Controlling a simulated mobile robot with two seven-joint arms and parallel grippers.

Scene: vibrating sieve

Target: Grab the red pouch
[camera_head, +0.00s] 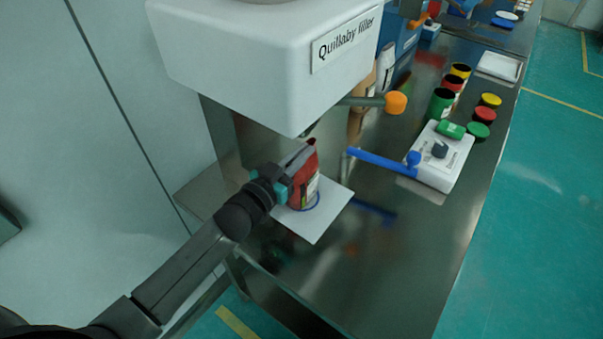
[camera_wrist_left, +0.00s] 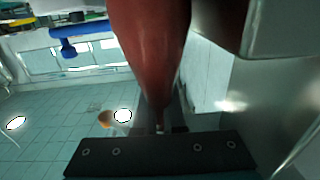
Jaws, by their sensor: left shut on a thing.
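The red pouch (camera_head: 305,188) stands upright on a white square plate (camera_head: 322,228) below the white machine labelled "Quillaby filler" (camera_head: 270,50). My left gripper (camera_head: 283,184) is shut on the red pouch from its left side. A blue ring shows on the plate around the foot of the pouch. In the left wrist view the red pouch (camera_wrist_left: 150,40) fills the upper middle, close in front of the gripper (camera_wrist_left: 160,128). The fingertips are largely hidden. My right gripper is not in view.
A white control box (camera_head: 444,160) with a blue lever (camera_head: 380,159) stands to the right. Green, red and yellow jars and lids (camera_head: 480,130) stand behind it. An orange-tipped bar (camera_head: 395,102) sticks out near the filler. The front of the metal table (camera_head: 390,270) is clear.

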